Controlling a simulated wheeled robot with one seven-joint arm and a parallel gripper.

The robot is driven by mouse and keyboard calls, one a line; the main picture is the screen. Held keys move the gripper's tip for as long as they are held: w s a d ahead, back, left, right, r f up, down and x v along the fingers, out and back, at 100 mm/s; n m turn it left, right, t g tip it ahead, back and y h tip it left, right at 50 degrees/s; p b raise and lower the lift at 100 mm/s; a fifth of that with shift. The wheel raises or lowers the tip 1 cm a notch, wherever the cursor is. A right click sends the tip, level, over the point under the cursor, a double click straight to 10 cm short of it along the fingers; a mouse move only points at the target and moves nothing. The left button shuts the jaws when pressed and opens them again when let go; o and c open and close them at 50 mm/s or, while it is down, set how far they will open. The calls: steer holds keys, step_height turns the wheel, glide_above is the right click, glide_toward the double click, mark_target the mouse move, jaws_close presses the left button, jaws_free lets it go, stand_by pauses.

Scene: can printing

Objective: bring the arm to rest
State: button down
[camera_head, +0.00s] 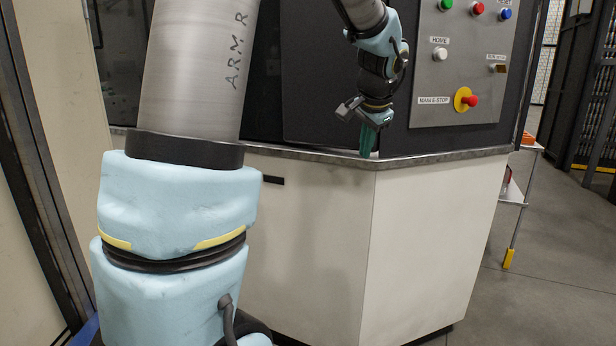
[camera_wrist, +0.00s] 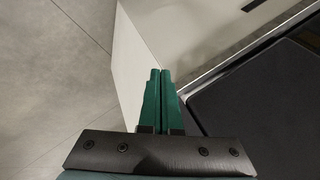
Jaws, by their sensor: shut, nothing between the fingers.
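My gripper (camera_head: 368,140) hangs at the front edge of the machine in the head view, its green fingers pointing down. In the wrist view my gripper (camera_wrist: 160,72) shows its two green fingers side by side, shut with nothing between them. My arm bends down from the top of the head view to this spot, and its thick upper links fill the left part of that view.
The machine's white cabinet (camera_head: 430,240) has a metal ledge (camera_head: 440,152) close to the fingers. A control panel (camera_head: 465,60) with coloured buttons and a red stop button (camera_head: 470,101) is right of my gripper. Grey floor (camera_wrist: 50,80) lies open at left in the wrist view.

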steer(key=s+a+f+n+g, duration=0.4)
steer(key=s+a+f+n, duration=0.6)
steer(key=s+a+f, duration=0.6)
steer(key=s+a, duration=0.2)
steer(key=a, duration=0.2)
steer(key=shift+s+n, duration=0.25)
steer(key=shift+n, duration=0.05)
